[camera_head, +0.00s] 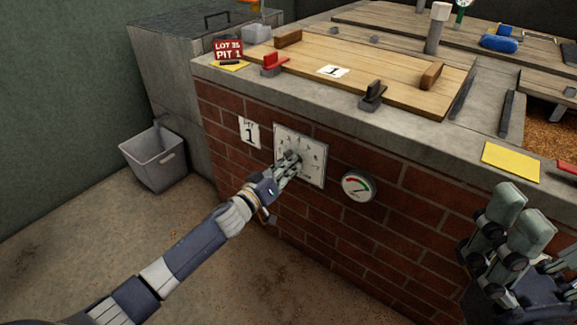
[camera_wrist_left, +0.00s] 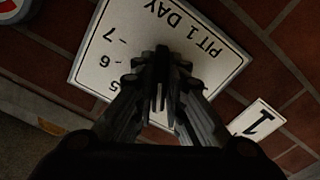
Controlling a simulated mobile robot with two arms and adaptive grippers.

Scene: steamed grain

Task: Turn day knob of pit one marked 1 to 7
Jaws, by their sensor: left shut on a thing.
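The white day dial plate (camera_head: 313,150) is on the brick front of the pit, beside a card (camera_head: 249,132) marked "1". In the left wrist view the plate (camera_wrist_left: 205,62) reads "PIT 1 DAY", with 5, 6 and 7 visible upside down. My left gripper (camera_head: 289,163) is at the plate's middle, shut on the day knob; its fingers (camera_wrist_left: 162,85) also show in the left wrist view. The knob is mostly hidden by the fingers, and I cannot tell which number it points to. My right gripper (camera_head: 510,225) is at the lower right, apart from the wall, with its fingers spread.
A round gauge (camera_head: 357,186) is on the bricks right of the plate. The wooden lid (camera_head: 390,75) with a black clamp (camera_head: 372,96) and a red clamp (camera_head: 274,64) lies above. A grey bin (camera_head: 155,160) stands on the floor at left. Yellow paper (camera_head: 511,161) lies on the ledge.

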